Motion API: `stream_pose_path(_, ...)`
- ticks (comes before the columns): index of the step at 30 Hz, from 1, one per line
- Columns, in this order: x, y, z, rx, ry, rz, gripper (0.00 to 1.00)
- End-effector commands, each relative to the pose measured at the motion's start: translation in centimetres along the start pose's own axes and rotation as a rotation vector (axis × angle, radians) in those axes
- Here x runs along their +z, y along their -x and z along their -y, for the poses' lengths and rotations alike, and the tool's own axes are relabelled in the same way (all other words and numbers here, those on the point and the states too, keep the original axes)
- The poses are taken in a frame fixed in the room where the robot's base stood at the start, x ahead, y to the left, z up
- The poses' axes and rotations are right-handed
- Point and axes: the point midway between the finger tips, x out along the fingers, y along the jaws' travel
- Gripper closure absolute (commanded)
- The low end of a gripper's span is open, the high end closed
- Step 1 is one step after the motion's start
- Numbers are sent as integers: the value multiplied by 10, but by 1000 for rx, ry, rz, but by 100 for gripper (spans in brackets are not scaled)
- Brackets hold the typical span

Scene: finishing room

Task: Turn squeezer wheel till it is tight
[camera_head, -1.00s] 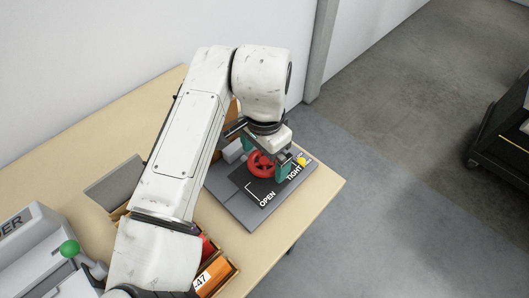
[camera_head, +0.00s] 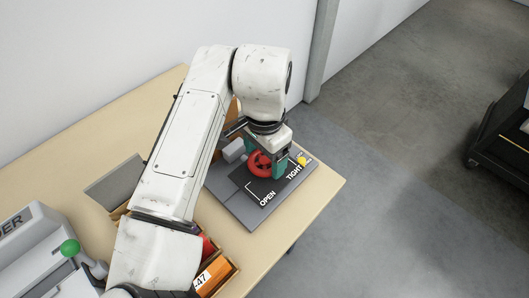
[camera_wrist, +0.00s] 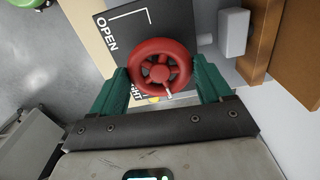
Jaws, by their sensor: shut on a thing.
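The red squeezer wheel (camera_head: 260,164) sits on a dark plate (camera_head: 263,187) marked OPEN and TIGHT, on a grey base (camera_head: 233,204). In the wrist view the wheel (camera_wrist: 160,46) shows its round rim, spokes and a small pale pin (camera_wrist: 169,95) on the side toward my gripper. My gripper (camera_wrist: 163,82) has its teal fingers on opposite sides of the wheel and is shut on its rim. In the head view my gripper (camera_head: 266,158) is over the wheel and hides part of it. The pin points toward the TIGHT side.
A yellow knob (camera_head: 301,161) stands by the TIGHT mark. A grey block (camera_head: 233,151) is beside the wheel. An orange box labelled 47 (camera_head: 215,277) and a green-knobbed machine (camera_head: 70,248) are on the wooden table (camera_head: 318,192). A wall runs behind.

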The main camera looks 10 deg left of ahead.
Motion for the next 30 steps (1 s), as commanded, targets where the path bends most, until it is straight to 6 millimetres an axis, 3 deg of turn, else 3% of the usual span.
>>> stream_pose_path(29,0,1,1,-3,0,-2,52)
stream_pose_path(30,0,1,1,-3,0,-2,20)
